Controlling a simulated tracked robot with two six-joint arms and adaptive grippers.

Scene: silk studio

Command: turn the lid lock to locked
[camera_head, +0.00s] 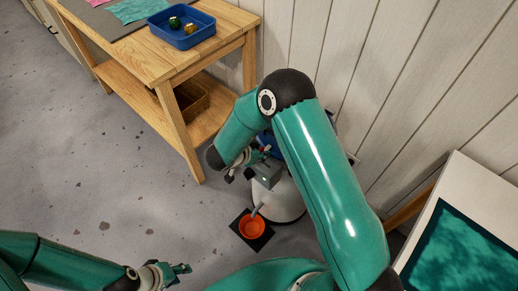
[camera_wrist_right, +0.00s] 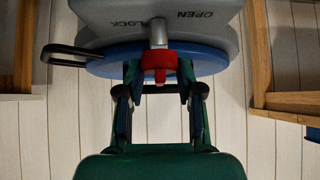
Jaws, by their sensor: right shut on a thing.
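The lid lock is a grey lever (camera_wrist_right: 158,32) with a red end (camera_wrist_right: 159,62), seen in the right wrist view. It stands between the words LOCK and OPEN on the grey body (camera_wrist_right: 215,40), above a blue rim (camera_wrist_right: 210,62). My right gripper (camera_wrist_right: 159,80) is shut on the red end from below. In the head view, the white drum (camera_head: 280,203) stands on the floor, and my right arm hides much of its blue top (camera_head: 268,143). My left gripper (camera_head: 184,273) is low in the head view, open and empty, far from the drum.
A black handle (camera_wrist_right: 62,55) sticks out left of the blue rim. A wooden table (camera_head: 225,22) with a blue tray (camera_head: 172,39) stands behind left. A plank wall is close behind the drum.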

